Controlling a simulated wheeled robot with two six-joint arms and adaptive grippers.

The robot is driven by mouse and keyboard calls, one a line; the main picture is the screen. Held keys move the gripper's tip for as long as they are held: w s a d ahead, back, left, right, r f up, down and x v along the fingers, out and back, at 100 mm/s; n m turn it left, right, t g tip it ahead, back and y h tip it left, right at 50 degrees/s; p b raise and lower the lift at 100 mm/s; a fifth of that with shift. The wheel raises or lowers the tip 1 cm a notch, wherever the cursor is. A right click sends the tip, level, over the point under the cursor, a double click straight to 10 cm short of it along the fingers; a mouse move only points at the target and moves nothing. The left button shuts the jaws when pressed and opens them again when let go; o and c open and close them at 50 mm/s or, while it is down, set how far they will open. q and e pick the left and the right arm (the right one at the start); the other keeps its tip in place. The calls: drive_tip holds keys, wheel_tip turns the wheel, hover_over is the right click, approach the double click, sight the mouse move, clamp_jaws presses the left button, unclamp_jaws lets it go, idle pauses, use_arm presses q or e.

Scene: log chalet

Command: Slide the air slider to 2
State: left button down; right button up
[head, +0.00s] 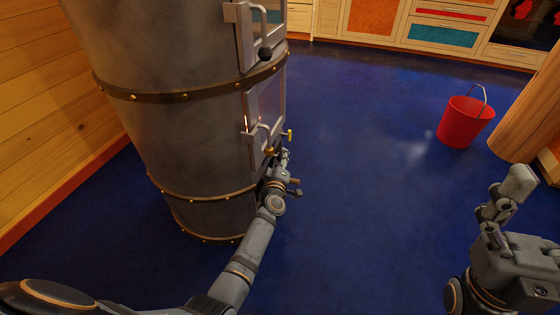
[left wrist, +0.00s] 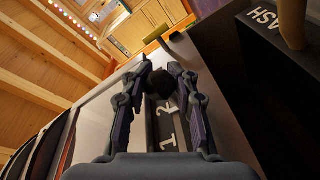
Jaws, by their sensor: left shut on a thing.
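The air slider's dark round knob (left wrist: 160,82) sits between the fingertips of my left gripper (left wrist: 160,80) in the left wrist view. The gripper is shut on it. White digits 1 and 2 mark the scale (left wrist: 168,141) beside the slider. The knob lies just past the 2 in the picture, on the side away from the 1; further marks are hidden behind knob and fingers. In the head view my left gripper (head: 283,160) is at the low front of the grey stove (head: 185,70), hiding the slider. My right gripper (head: 509,195) is empty, away from the stove.
An ASH label (left wrist: 264,19) is on the stove front next to the slider. Stove doors with handles (head: 264,134) are above my left gripper. A red bucket (head: 465,122) stands on the blue floor (head: 370,140) near a wooden post (head: 530,110). Floor between stove and bucket is clear.

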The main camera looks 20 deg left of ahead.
use_arm(q)
drive_tip(key=shift+w, duration=0.4)
drive_tip(key=c, duration=1)
unclamp_jaws()
drive_tip(key=shift+s, duration=0.1)
